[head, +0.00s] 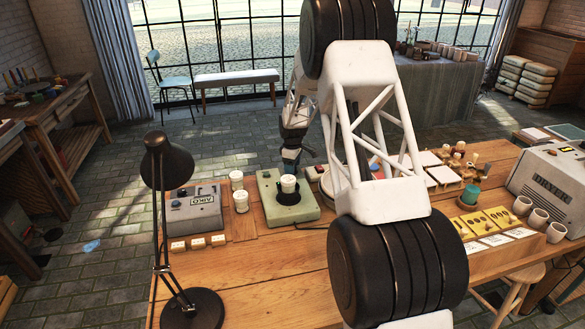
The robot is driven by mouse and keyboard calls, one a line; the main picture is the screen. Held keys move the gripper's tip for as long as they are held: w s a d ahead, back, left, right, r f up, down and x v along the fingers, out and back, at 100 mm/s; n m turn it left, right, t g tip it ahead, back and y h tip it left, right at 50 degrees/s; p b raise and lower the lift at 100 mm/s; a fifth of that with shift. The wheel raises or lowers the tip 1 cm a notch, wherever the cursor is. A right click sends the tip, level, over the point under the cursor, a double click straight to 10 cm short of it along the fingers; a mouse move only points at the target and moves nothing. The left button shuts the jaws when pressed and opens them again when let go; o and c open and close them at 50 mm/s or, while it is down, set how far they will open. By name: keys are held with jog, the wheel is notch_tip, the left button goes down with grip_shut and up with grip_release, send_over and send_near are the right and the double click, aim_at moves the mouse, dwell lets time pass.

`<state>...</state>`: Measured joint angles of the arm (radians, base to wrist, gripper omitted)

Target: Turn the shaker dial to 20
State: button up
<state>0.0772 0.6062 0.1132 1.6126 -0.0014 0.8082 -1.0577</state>
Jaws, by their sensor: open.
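The shaker appears to be the pale green box (305,213) on the wooden table, with a black round platform on top. A white jar (288,184) stands on that platform. I cannot make out the dial or its number at this size. My gripper (291,166) hangs just behind and above the jar, fingers downward and open, with nothing visible between them. It looks apart from the shaker. My own arm covers the middle of the view and hides part of the table to the right of the shaker.
A grey labelled box (178,216) and two white jars (240,201) stand left of the shaker. A black lamp (167,165) rises at the front left. Yellow cards (484,220), cups (538,220) and a dryer (550,180) are at the right.

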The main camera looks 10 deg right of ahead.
jog(key=shift+f, duration=0.4)
jog(key=c, duration=0.9)
